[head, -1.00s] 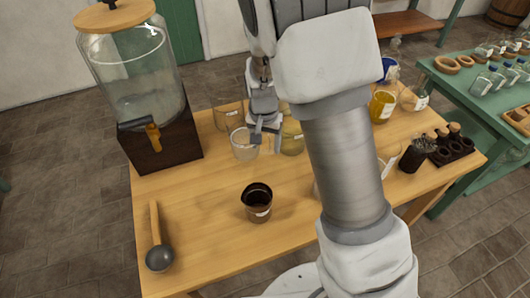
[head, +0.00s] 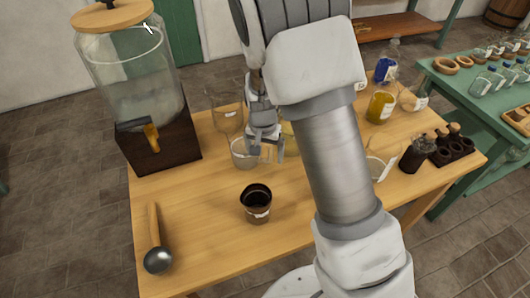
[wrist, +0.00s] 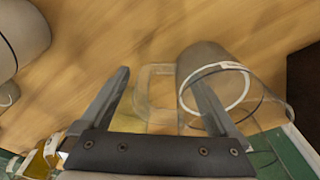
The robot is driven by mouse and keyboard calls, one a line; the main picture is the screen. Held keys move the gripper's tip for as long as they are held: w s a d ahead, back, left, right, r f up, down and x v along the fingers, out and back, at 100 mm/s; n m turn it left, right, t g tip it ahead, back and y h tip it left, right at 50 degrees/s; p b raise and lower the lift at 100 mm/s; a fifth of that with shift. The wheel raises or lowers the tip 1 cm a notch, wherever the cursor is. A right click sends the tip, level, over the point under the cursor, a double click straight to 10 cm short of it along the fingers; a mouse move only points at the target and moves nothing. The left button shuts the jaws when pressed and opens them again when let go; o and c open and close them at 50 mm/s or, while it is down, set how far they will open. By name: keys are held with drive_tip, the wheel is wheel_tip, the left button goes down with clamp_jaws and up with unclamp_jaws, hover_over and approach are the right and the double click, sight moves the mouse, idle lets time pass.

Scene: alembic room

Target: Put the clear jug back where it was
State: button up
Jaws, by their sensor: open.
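A clear jug (head: 243,153) stands upright on the wooden table, left of my gripper (head: 267,152) in the head view. In the wrist view, the clear jug (wrist: 222,92) has a white-edged rim and a pale label. Its squarish clear handle (wrist: 148,98) lies between the two spread fingers of my gripper (wrist: 157,74). The right finger overlaps the jug's side in the picture; I cannot tell whether it touches. My gripper is open. Part of the jug is hidden behind my fingers.
A large glass dispenser (head: 130,72) on a dark wooden base stands at the left. A dark cup (head: 257,204) and a ladle (head: 157,258) are nearer the front. Another clear vessel (head: 227,118) stands behind the jug. A yellow jar (head: 380,107) is at the back right. The front middle is fairly clear.

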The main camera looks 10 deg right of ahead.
wheel_tip(320, 180, up, 12)
drive_tip(key=s+p, duration=0.1)
drive_tip(key=p, duration=0.1)
drive_tip(key=s+d+r+n+t+y, duration=0.2)
drive_tip(key=s+d+r, duration=0.2)
drive_tip(key=s+r, duration=0.65)
drive_tip(key=s+d+r+n+t, duration=0.1)
drive_tip(key=s+d+r, duration=0.1)
drive_tip(key=s, duration=0.3)
drive_tip(key=s+d+r+n+t+h, duration=0.1)
drive_tip(key=s+d+r, duration=0.1)
drive_tip(key=s+r, duration=0.2)
drive_tip(key=shift+s+d+r+n, duration=0.15)
drive_tip(key=shift+s+n, duration=0.15)
drive_tip(key=shift+s, duration=0.65)
drive_tip(key=shift+r+p, duration=1.05)
drive_tip(key=shift+p, duration=0.05)
